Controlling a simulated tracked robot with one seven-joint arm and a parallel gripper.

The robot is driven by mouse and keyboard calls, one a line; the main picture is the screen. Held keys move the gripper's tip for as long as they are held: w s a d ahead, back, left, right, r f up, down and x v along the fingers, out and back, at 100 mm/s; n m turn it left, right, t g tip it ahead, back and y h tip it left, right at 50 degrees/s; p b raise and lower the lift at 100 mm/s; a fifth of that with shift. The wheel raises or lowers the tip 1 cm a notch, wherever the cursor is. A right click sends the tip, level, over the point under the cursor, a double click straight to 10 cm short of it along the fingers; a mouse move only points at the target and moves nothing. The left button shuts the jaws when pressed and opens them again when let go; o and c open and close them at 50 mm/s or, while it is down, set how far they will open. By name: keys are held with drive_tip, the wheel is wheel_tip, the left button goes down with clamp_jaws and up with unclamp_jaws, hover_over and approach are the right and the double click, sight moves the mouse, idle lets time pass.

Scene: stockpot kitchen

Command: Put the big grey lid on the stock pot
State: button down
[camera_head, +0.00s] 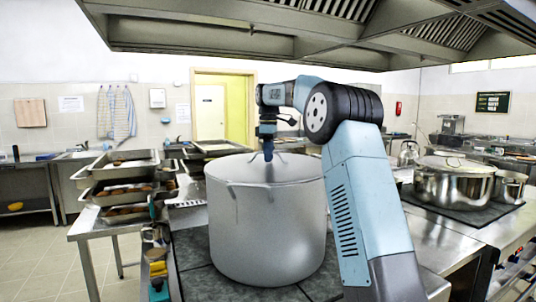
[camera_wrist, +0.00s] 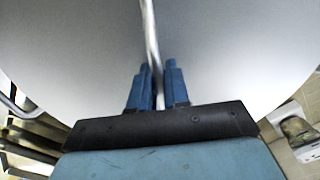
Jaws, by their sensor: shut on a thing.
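The big grey stock pot (camera_head: 268,235) stands upright on a dark hob in the middle of the head view. The big grey lid (camera_head: 235,168) is on top of the pot or very close above its rim; I cannot make out a gap. My gripper (camera_head: 268,155) points down from above at the lid's centre. In the wrist view my gripper (camera_wrist: 157,80) has its two blue fingers shut on the lid's thin metal handle (camera_wrist: 150,35). The grey lid (camera_wrist: 75,45) fills most of that view. A side handle of the pot (camera_wrist: 18,103) shows at the left edge there.
Trays (camera_head: 125,190) are stacked on a table at the left. A lidded steel pot (camera_head: 455,182) stands on the hob at the right, with a smaller pot (camera_head: 510,186) beside it. An extractor hood (camera_head: 230,35) hangs overhead. Bottles (camera_head: 157,265) stand left of the stock pot.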

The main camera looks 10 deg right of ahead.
idle(0.3)
drive_tip(key=c, duration=1)
unclamp_jaws()
drive_tip(key=shift+f, duration=0.1)
wheel_tip(320, 180, up, 11)
drive_tip(key=s+a+r+m+t, duration=0.1)
drive_tip(key=s+a+r+m, duration=0.25)
drive_tip(key=s, duration=0.65)
drive_tip(key=s+d+f+m+t, duration=0.1)
drive_tip(key=s+f+m+t, duration=0.3)
drive_tip(key=s, duration=0.9)
drive_tip(key=s+d+f+m+g, duration=0.15)
drive_tip(key=s+f, duration=0.45)
drive_tip(key=s, duration=0.7)
drive_tip(key=s+f+m, duration=0.1)
drive_tip(key=s+f, duration=0.3)
drive_tip(key=s+f+m+t, duration=0.1)
drive_tip(key=s+f, duration=0.3)
drive_tip(key=f, duration=0.1)
drive_tip(key=s+f+m+t, duration=0.1)
drive_tip(key=s+f, duration=0.3)
drive_tip(key=shift+s+d+f+m, duration=0.2)
drive_tip(key=shift+s+m, duration=0.15)
drive_tip(key=shift+m, duration=0.05)
